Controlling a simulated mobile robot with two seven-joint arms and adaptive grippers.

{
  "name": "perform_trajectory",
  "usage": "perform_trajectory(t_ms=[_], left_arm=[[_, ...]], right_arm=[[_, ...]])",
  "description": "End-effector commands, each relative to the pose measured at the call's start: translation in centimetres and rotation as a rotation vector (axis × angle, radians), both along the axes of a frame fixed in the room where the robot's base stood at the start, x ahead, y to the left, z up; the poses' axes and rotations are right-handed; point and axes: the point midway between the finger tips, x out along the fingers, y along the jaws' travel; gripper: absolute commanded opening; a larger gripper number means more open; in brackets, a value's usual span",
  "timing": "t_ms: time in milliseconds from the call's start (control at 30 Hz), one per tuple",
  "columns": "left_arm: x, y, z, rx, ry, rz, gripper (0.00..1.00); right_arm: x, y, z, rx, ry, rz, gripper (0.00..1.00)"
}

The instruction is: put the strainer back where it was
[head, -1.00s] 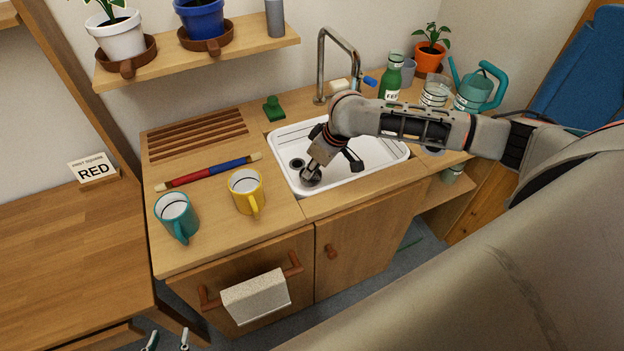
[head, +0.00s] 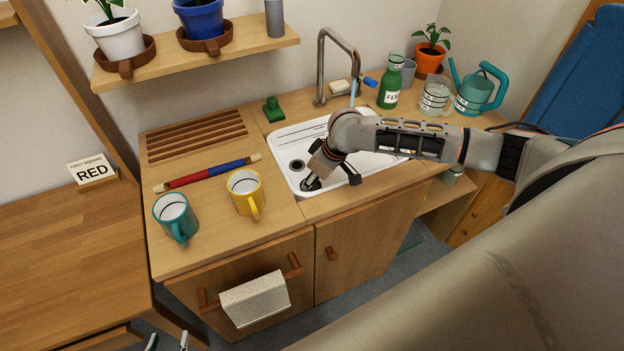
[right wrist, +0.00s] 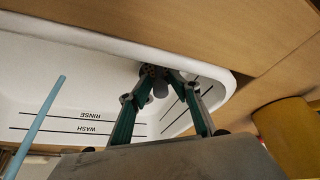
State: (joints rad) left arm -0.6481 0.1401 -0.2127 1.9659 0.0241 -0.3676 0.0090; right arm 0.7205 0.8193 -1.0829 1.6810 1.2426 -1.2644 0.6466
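The strainer (right wrist: 154,71) shows in the right wrist view as a small dark round piece at my fingertips. My right gripper (right wrist: 160,78) is closed in on it, with a short grey knob between the fingers. In the head view, my right gripper (head: 313,182) is low in the white sink (head: 377,167), and the strainer is mostly hidden there. The dark round drain (head: 297,165) lies just up and left of the gripper, apart from it. My left gripper (head: 168,343) shows only as two separated fingertips at the bottom edge, with nothing between them.
The tap (head: 322,65) stands behind the sink, with a thin light-blue column (right wrist: 40,120) below its spout. A yellow mug (head: 246,192), a teal mug (head: 175,217) and a red-blue rod (head: 208,173) lie left of the sink. A green bottle (head: 390,85) stands behind my right arm.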

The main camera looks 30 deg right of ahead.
Motion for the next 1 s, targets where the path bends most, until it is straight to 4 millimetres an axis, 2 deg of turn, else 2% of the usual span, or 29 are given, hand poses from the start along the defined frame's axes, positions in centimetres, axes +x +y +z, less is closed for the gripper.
perform_trajectory(t_ms=[267,367,700,833,1000], left_arm=[[-0.1,0.0,-0.3,0.001,0.004,0.0,0.4],[-0.2,0.1,0.0,0.002,0.007,0.0,0.4],[0.0,0.0,1.8,0.002,0.0,0.0,0.4],[0.1,0.0,2.3,0.0,-0.003,0.0,0.4],[0.2,0.0,2.6,0.0,-0.005,0.001,0.4]], right_arm=[[-0.1,-0.1,0.6,-0.001,0.0,0.0,0.31],[-0.5,-0.4,1.9,-0.001,-0.002,0.0,0.31],[-2.8,-1.6,8.3,-0.002,-0.002,0.001,0.31],[-3.4,-1.9,10.1,-0.001,-0.002,-0.001,0.31],[-3.9,-2.1,11.2,-0.001,0.0,0.0,0.31]])
